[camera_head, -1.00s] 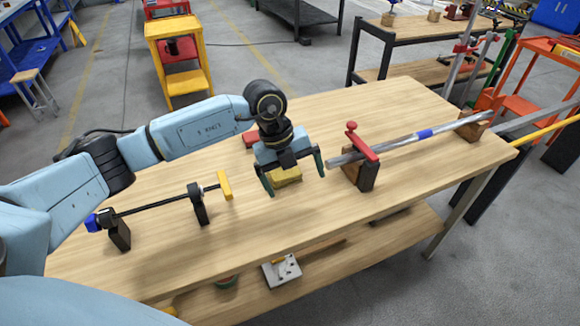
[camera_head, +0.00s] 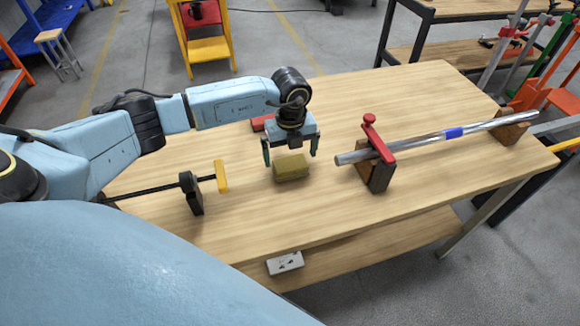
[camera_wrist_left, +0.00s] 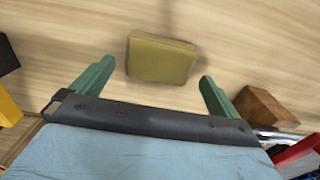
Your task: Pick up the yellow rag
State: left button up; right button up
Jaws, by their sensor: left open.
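The yellow rag (camera_head: 291,168) is a folded, olive-yellow block lying on the wooden table. My left gripper (camera_head: 290,158) is above and just behind it in the head view, with its fingers apart and nothing between them. In the left wrist view the rag (camera_wrist_left: 161,58) lies ahead of the open left gripper (camera_wrist_left: 152,82), roughly centred between the two green fingers. The fingers do not appear to touch it. My right gripper is not in view.
A metal bar (camera_head: 420,142) with a blue band rests on wooden blocks, with a red-handled clamp (camera_head: 374,150) to the rag's right. A black-bar clamp with a yellow end (camera_head: 221,176) stands to the left. A red object (camera_head: 260,123) lies behind. The table front (camera_head: 300,215) is clear.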

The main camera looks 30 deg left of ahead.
aim_at(290, 163)
pick_arm(q)
notch_tip(290, 163, down, 4)
jog(key=shift+s+r, duration=0.1)
jog(key=c, duration=0.8)
notch_tip(290, 163, up, 10)
jog(key=shift+f+p, duration=0.1)
jog(key=shift+p, duration=0.2)
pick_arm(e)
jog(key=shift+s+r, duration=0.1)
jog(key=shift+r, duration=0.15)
